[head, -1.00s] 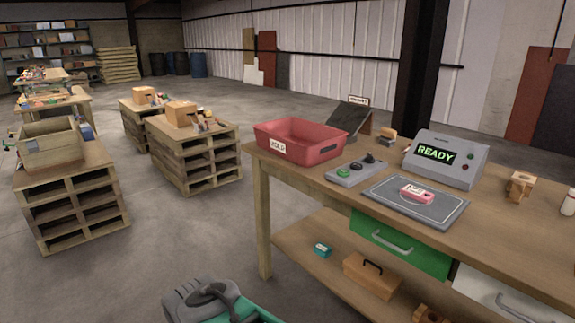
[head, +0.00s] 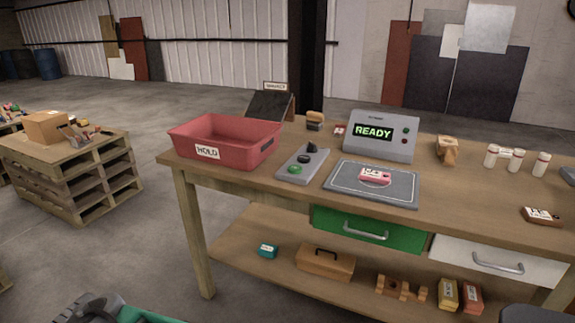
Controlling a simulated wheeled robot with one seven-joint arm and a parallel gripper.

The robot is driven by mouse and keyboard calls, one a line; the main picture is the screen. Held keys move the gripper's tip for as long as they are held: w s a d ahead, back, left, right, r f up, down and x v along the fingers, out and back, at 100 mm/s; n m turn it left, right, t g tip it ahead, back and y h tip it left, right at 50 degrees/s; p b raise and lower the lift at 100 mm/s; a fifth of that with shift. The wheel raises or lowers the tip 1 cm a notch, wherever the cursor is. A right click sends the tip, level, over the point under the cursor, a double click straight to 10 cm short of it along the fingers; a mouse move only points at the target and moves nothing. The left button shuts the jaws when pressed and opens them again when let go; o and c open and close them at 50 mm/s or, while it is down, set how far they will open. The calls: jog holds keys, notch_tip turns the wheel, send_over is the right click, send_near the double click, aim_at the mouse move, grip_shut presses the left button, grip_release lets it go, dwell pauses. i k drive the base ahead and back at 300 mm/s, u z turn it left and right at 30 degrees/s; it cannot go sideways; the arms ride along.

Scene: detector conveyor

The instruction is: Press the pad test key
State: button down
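A small grey key panel (head: 301,163) lies on the wooden bench between the red bin and the grey pad. It carries a green key (head: 295,169) at its near end, a dark round key (head: 304,159) in the middle and a dark knob (head: 312,148) at the far end. I cannot read which is the pad test key. The grey pad (head: 398,192) bears a pink labelled block (head: 375,176). Behind it, the grey detector console (head: 402,147) has a screen (head: 373,132) reading READY. I cannot make out my gripper in this view.
The red HOLD bin (head: 229,160) stands left of the panel. A dark sloped stand (head: 270,105) is behind it. Wooden blocks, white bottles and a labelled brown block (head: 542,216) are further right. Green (head: 368,229) and white (head: 490,258) drawers front the bench.

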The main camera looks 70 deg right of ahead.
aim_at(293, 169)
jog(key=z, duration=0.55)
jog(key=i, duration=0.8)
jog(key=z, duration=1.2)
jog(key=i, duration=0.25)
jog(key=z, duration=0.15)
